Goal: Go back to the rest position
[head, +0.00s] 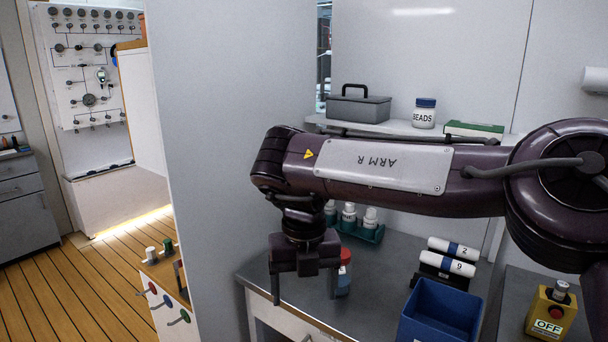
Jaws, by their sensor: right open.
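My right arm comes in from the right and reaches across the picture, with its wrist bent down. My right gripper (304,284) points down over the left part of the grey counter (378,300). It is open, and I see nothing held in it. A bottle with a red cap (345,256) stands just right of the gripper, partly hidden by it; I cannot tell whether they touch. My left gripper is not in view.
A teal rack (362,234) with white bottles stands behind the gripper. A blue bin (440,312), numbered rolls (448,267) and a yellow OFF box (550,312) are to the right. A shelf above holds a grey toolbox (358,108) and a BEADS jar (424,114). A wall panel (240,150) stands left.

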